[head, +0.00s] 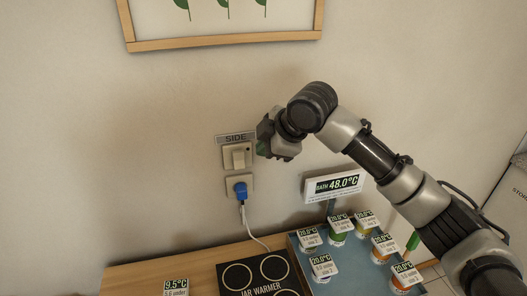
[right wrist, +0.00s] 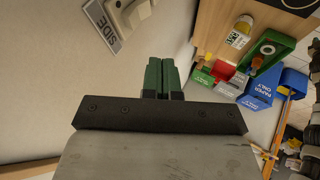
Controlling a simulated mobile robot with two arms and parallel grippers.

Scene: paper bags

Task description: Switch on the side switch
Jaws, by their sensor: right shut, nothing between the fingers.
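The side switch (head: 238,157) is a beige wall plate with a pale rocker, under a grey SIDE label (head: 235,138). My right gripper (head: 262,147) is just right of the switch plate, near the wall; I cannot tell whether it touches. In the right wrist view its green fingers (right wrist: 161,78) are together and empty. There the SIDE label (right wrist: 105,28) is at the upper left, with part of the switch plate (right wrist: 133,12) beside it. Whether the switch is on is too small to tell. My left gripper is not in view.
A blue plug (head: 240,190) sits in the socket below the switch. A bath display (head: 333,187) reads 48.0°C. Below are the jar warmer (head: 262,289) and several labelled jars in a blue bath (head: 295,250). A framed picture (head: 225,40) hangs above.

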